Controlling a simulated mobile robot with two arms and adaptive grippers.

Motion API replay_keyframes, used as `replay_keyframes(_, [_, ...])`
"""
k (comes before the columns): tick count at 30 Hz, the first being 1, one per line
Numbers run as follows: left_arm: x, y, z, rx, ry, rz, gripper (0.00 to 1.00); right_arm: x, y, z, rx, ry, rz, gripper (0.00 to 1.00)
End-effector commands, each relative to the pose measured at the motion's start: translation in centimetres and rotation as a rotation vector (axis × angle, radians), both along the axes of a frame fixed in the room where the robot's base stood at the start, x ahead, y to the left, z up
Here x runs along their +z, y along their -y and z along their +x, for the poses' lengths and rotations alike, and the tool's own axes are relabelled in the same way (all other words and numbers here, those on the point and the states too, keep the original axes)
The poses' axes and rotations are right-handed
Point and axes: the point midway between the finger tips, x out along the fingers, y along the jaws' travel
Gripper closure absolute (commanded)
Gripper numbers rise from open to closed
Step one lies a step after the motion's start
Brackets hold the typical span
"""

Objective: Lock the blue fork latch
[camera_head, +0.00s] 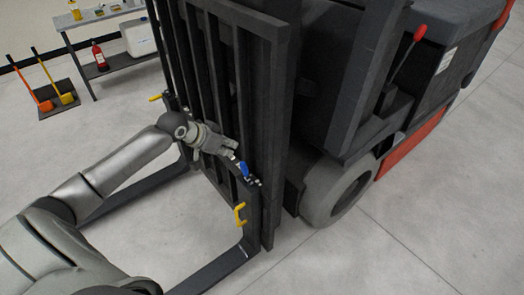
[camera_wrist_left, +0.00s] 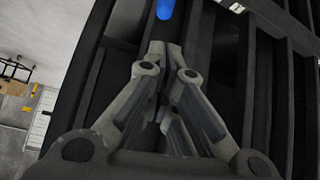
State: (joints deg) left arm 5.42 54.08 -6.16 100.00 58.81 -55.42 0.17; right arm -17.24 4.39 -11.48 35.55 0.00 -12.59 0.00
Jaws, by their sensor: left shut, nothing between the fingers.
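The blue fork latch (camera_head: 243,168) is a small blue handle on the forklift's dark carriage, near the top of the near fork. It also shows at the top edge of the left wrist view (camera_wrist_left: 165,9), partly cut off. My left gripper (camera_head: 233,148) is shut and empty. Its fingertips are close to the blue latch, just to its upper left in the head view. In the left wrist view the closed fingertips (camera_wrist_left: 166,48) lie just below the blue handle, with a small gap showing. My right gripper is out of view.
The carriage's dark upright bars (camera_head: 215,60) stand close around the left gripper. The forklift wheel (camera_head: 335,190) is to the right.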

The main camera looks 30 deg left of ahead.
Motion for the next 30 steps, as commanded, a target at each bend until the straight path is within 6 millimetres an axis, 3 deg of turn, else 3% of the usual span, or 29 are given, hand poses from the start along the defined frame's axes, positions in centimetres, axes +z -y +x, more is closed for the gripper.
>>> replay_keyframes(14, [-0.3,0.2,0.5,-0.002,0.002,-0.003,1.0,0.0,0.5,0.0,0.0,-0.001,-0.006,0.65])
replay_keyframes(30, [-6.4,1.7,5.6,-0.001,0.003,-0.001,1.0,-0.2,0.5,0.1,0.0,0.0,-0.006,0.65])
